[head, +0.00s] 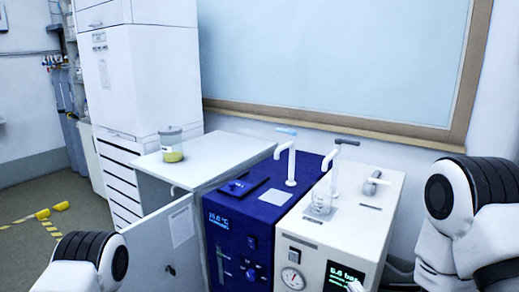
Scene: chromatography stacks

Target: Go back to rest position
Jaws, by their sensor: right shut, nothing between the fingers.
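My right gripper (356,286) shows only as a small pale tip at the bottom edge, in front of the cream unit's green display. It is shut and empty; most of it is cut off by the frame. My right arm comes in from the right edge, with its elbow bent. Only a rounded part of my left arm shows at the bottom left; my left gripper is out of view.
A blue unit (238,243) and a cream unit (329,246) with taps stand side by side. A glass beaker (319,203) sits on the cream one. A jar with yellow contents (171,146) stands on the white cabinet (215,153), whose door (160,240) is open. Floor shows at left.

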